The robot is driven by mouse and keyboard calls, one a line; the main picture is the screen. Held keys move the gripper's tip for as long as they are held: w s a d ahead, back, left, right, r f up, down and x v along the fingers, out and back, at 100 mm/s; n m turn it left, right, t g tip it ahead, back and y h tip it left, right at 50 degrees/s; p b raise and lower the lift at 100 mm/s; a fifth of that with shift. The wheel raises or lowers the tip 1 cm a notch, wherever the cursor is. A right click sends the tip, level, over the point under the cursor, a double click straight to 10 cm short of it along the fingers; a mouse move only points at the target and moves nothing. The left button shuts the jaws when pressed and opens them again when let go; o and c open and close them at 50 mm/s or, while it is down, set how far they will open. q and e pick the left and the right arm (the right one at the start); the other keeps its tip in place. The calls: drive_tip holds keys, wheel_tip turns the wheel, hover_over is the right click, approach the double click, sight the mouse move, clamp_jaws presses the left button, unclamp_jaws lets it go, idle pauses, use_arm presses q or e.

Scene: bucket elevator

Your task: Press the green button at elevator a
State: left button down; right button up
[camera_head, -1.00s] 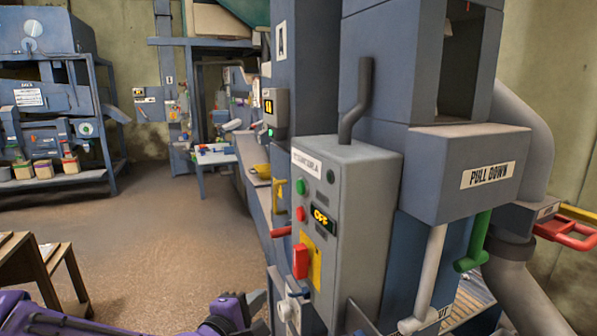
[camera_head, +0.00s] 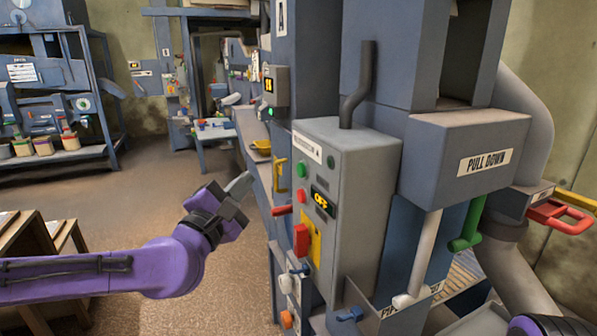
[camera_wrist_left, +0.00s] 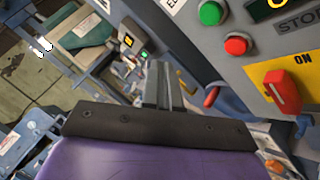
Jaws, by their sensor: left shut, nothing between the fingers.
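A grey control box (camera_head: 362,200) stands in the middle of the head view. A round green button (camera_head: 302,170) is high on its left face, with a red button (camera_head: 303,197) below and an OFF display (camera_head: 322,204) beside. My left gripper (camera_head: 241,185) is shut and empty, left of the box and apart from the green button. In the left wrist view its fingers (camera_wrist_left: 157,82) are closed together. The green button (camera_wrist_left: 211,13) shows there at the top, up and right of the fingertips. My right gripper is not in view.
A red switch handle (camera_head: 301,241) on a yellow plate sits lower on the box, and a red lever (camera_head: 282,210) sticks out to its left. The floor (camera_head: 150,195) at left is open.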

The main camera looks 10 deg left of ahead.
sight(301, 170)
use_arm(q)
drive_tip(key=w+d, duration=0.4)
drive_tip(key=d, duration=0.2)
drive_tip(key=shift+w+d+b, duration=0.2)
drive_tip(key=shift+b, duration=0.1)
drive_tip(key=shift+f, duration=0.1)
idle(1.7)
drive_tip(key=shift+w+d, duration=0.2)
drive_tip(key=shift+d, duration=0.2)
drive_tip(key=shift+w+d+b, duration=0.25)
drive_tip(key=shift+d+b, duration=0.05)
drive_tip(key=shift+d, duration=0.05)
idle(0.6)
idle(0.4)
drive_tip(key=shift+s+a, duration=0.5)
drive_tip(key=shift+a, duration=0.2)
drive_tip(key=shift+a, duration=0.1)
